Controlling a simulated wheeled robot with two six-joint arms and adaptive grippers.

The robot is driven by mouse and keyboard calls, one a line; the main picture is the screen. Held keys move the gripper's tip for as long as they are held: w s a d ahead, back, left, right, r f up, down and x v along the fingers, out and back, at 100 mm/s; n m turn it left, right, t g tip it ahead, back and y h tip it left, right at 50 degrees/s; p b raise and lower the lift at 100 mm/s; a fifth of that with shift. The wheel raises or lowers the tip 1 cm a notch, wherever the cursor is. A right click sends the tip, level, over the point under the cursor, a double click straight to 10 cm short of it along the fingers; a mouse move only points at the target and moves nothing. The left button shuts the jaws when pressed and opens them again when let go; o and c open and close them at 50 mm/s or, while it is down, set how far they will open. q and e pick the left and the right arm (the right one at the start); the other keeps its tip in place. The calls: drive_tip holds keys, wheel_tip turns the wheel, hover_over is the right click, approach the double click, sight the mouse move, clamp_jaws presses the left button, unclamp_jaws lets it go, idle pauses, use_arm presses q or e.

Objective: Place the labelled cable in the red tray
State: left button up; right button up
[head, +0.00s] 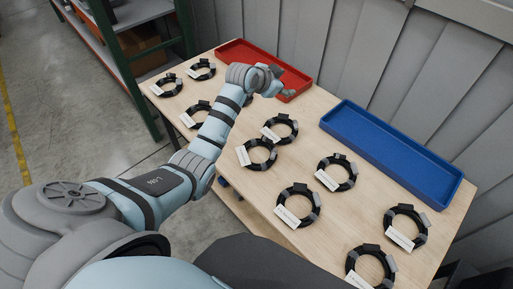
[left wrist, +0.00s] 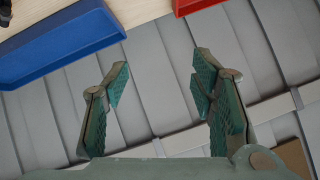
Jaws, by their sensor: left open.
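The red tray (head: 235,50) lies at the back left of the table against the grey wall, and its edge shows in the left wrist view (left wrist: 200,4). It looks empty where it shows; my arm hides part of it. Several coiled black cables with white labels lie on the table, such as one at the middle (head: 258,153) and one at the front (head: 298,205). I cannot read the labels. My left gripper (head: 281,80) is over the red tray's right end. The left wrist view shows its fingers (left wrist: 162,62) apart with nothing between them. My right gripper is not seen.
A blue tray (head: 390,150) lies along the back right edge and looks empty; it also shows in the left wrist view (left wrist: 65,45). The grey panelled wall (head: 340,50) stands close behind. A shelf rack (head: 150,60) stands past the table's left end.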

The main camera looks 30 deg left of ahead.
use_arm(q)
drive_tip(key=s+d+f+m+g, duration=0.1)
drive_tip(key=s+f+m+g, duration=0.1)
drive_tip(key=s+f+g, duration=0.15)
drive_tip(key=m+g+y, duration=0.1)
drive_tip(key=m+g, duration=0.3)
drive_tip(key=g, duration=0.4)
hover_over(257, 163)
drive_tip(key=a, duration=0.1)
wheel_tip(257, 163, down, 4)
drive_tip(key=shift+t, duration=0.25)
drive_tip(key=f+b, duration=0.1)
drive_tip(key=f, duration=0.3)
drive_tip(key=f+b, duration=0.1)
drive_tip(key=f, duration=0.4)
drive_tip(key=d+f+b, duration=0.1)
drive_tip(key=f, duration=0.4)
drive_tip(key=shift+s+f+b, duration=0.15)
drive_tip(key=shift+f+b, duration=0.1)
drive_tip(key=shift+b, duration=0.1)
clamp_jaws()
